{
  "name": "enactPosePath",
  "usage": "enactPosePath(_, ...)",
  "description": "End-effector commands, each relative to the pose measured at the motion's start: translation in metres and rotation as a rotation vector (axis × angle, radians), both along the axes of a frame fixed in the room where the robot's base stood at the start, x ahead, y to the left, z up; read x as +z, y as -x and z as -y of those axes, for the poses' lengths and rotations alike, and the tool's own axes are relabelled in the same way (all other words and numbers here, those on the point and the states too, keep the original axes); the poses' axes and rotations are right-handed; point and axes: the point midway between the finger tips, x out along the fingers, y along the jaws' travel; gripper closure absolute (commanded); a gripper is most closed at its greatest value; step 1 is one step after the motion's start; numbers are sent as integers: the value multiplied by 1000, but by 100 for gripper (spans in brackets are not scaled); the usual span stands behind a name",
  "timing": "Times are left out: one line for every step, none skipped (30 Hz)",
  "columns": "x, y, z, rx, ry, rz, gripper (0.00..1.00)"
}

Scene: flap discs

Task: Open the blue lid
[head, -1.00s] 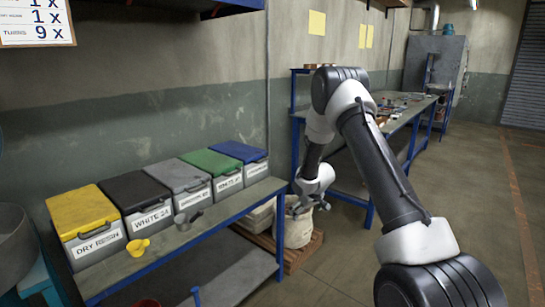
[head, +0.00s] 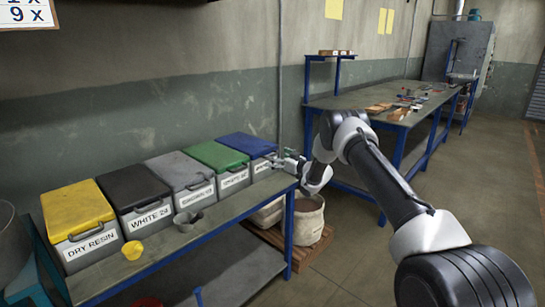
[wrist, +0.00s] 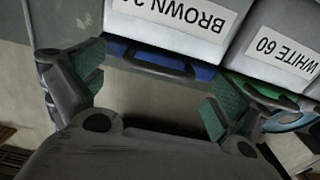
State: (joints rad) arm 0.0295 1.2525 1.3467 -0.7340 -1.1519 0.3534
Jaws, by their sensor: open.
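The blue lid (head: 247,144) is closed on the last bin of the row in the head view. In the wrist view the picture is turned over, and the blue lid (wrist: 204,73) shows as a strip with a dark handle (wrist: 150,60) below a label reading BROWN. My gripper (head: 279,162) is at the front right corner of that bin in the head view, partly covering its front. In the wrist view my gripper (wrist: 155,88) is open and empty, with its green-padded fingers to either side of the handle. No contact with the handle can be made out.
Bins with green (head: 217,155), grey (head: 178,170), black (head: 132,187) and yellow (head: 77,210) lids stand to the left on the shelf. A yellow scoop (head: 132,250) and a grey scoop (head: 188,221) lie in front.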

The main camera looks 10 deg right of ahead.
Motion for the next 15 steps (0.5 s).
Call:
enactPosePath(-1, -6, -6, 2, 0, 1, 0)
enactPosePath(0, -10, -8, 2, 1, 2, 0)
enactPosePath(0, -14, -11, 1, 2, 1, 0)
enactPosePath(-1, -16, -13, 1, 1, 0, 0)
enactPosePath(-1, -19, -14, 1, 1, 1, 0)
enactPosePath(-1, -21, -16, 0, 1, -1, 0)
enactPosePath(-1, -22, -16, 0, 1, -1, 0)
enactPosePath(-1, -23, -17, 0, 1, 0, 0)
enactPosePath(0, -24, -18, -1, 1, 0, 0)
enactPosePath(0, -24, -18, -1, 1, 0, 0)
enactPosePath(0, -25, -18, -1, 1, 0, 0)
enactPosePath(0, -25, -18, -1, 2, -1, 0)
enactPosePath(0, -24, -18, -1, 2, -1, 0)
enactPosePath(0, -24, -18, -1, 1, -2, 0)
enactPosePath(0, -24, -18, -1, 1, -2, 0)
